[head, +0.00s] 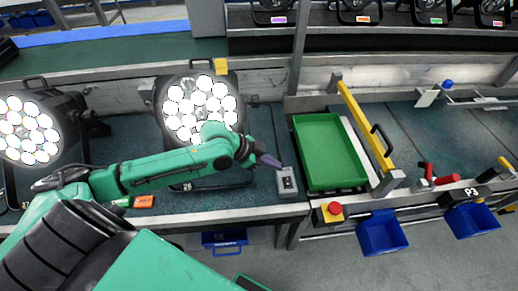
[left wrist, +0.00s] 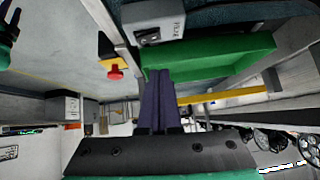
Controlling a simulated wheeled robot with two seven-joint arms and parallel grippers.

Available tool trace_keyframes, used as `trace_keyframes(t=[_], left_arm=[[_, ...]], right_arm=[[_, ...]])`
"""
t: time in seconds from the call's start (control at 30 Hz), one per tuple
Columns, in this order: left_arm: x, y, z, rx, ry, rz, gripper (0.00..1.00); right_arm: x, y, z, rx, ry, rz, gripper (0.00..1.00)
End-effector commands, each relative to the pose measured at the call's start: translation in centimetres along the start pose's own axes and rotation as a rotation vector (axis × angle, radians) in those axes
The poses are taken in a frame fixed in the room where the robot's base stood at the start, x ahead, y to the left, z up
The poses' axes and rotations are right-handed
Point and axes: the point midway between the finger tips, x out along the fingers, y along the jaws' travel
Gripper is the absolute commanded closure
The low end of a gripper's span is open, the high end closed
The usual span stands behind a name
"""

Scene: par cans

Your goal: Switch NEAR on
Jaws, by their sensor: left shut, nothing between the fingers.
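A small grey switch box (head: 287,183) with a dark switch face sits at the front edge of the bench, left of the green tray. It also shows at the top of the left wrist view (left wrist: 155,31), with small lettering on it that I cannot read surely. My left gripper (head: 275,163) has dark purple fingers, shut and empty, just behind and left of the box in the head view. In the left wrist view the closed fingers (left wrist: 158,73) point toward the box. I cannot tell whether they touch it, or which way the switch is set.
A green tray (head: 310,187) lies right of the box, with a yellow bar (head: 364,125) beyond it. A red button on a yellow base (head: 333,210) is at the front edge. Two lit par cans (head: 199,105) (head: 27,130) stand left. Blue bins (head: 381,234) hang below.

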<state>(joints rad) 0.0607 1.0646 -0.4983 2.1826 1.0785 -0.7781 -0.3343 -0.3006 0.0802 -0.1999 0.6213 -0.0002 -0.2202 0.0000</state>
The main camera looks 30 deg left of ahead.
Motion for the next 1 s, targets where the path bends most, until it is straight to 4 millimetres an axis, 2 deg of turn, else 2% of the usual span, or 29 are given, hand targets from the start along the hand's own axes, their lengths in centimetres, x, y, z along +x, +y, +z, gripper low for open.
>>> trace_keyframes(t=[0.1,0.3,0.47,1.0], left_arm=[[-2.8,-0.5,0.5,0.003,-0.008,-0.002,1.00],[-6.0,-0.9,0.3,0.000,-0.006,0.001,1.00],[-6.6,-1.0,0.2,0.001,0.000,0.001,1.00],[-6.6,-1.0,0.2,0.001,0.001,0.000,1.00]], right_arm=[[0.2,0.0,0.0,0.000,0.000,0.000,0.50],[-0.7,0.0,0.0,0.000,-0.001,0.000,0.50],[-0.9,0.0,0.0,0.000,-0.001,0.000,0.50],[-0.9,0.0,-0.1,0.000,-0.001,0.000,0.50]])
